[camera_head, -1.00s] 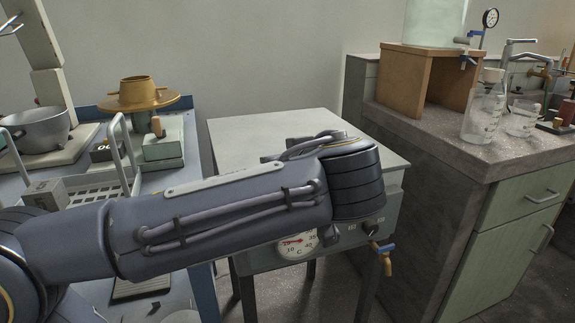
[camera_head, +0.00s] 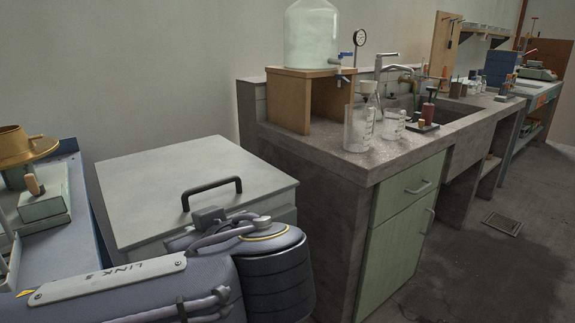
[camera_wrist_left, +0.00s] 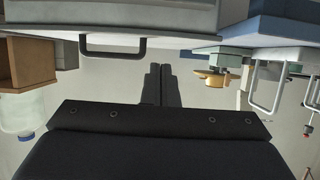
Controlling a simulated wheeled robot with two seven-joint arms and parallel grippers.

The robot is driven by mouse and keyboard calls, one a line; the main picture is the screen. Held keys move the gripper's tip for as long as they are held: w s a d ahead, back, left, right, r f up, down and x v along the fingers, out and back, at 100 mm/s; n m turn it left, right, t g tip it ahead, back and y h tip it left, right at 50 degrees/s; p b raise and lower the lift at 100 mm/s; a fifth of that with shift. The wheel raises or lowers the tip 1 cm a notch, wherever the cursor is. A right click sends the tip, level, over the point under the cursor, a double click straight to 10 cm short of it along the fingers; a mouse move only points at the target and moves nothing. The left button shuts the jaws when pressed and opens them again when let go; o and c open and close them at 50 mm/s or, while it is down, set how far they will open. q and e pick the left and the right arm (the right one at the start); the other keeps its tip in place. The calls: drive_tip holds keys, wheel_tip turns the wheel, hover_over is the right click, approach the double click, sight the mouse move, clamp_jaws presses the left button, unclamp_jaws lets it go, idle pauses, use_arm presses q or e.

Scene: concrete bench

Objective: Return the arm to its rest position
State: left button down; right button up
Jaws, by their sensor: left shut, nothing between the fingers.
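My left arm (camera_head: 190,280) comes in from the lower left of the head view, bent in front of the grey lidded box (camera_head: 150,165); its gripper is out of sight there. In the left wrist view my left gripper (camera_wrist_left: 158,78) shows two dark fingers together, with nothing between them. That view is upside down: the box's dark handle (camera_wrist_left: 112,54) hangs at the upper left, apart from the fingers. My right gripper is in neither view.
A concrete bench (camera_head: 325,160) stands right of the box, with a glass carboy (camera_head: 312,35) on a wooden stand (camera_head: 290,100) and beakers (camera_head: 358,128) near its edge. A blue bench (camera_head: 70,240) is at left. Floor (camera_head: 480,270) at right is open.

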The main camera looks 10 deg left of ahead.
use_arm(q)
drive_tip(key=s+a+f+m+g+h, duration=0.2)
drive_tip(key=f, duration=0.3)
drive_tip(key=s+a+f+m+g+h, duration=0.1)
drive_tip(key=s+a+f+m, duration=0.15)
drive_tip(key=f, duration=0.25)
drive_tip(key=s+d+f+m+h, duration=0.2)
drive_tip(key=s+f+h, duration=0.2)
drive_tip(key=f+h, duration=0.2)
drive_tip(key=s+d+f+m+h, duration=0.2)
drive_tip(key=s+d+f+h, duration=0.1)
drive_tip(key=f+h, duration=0.3)
wheel_tip(320, 180, up, 34)
drive_tip(key=y+p, duration=0.1)
drive_tip(key=p, duration=3.4)
drive_tip(key=shift+r, duration=0.2)
drive_tip(key=shift+s+a, duration=0.1)
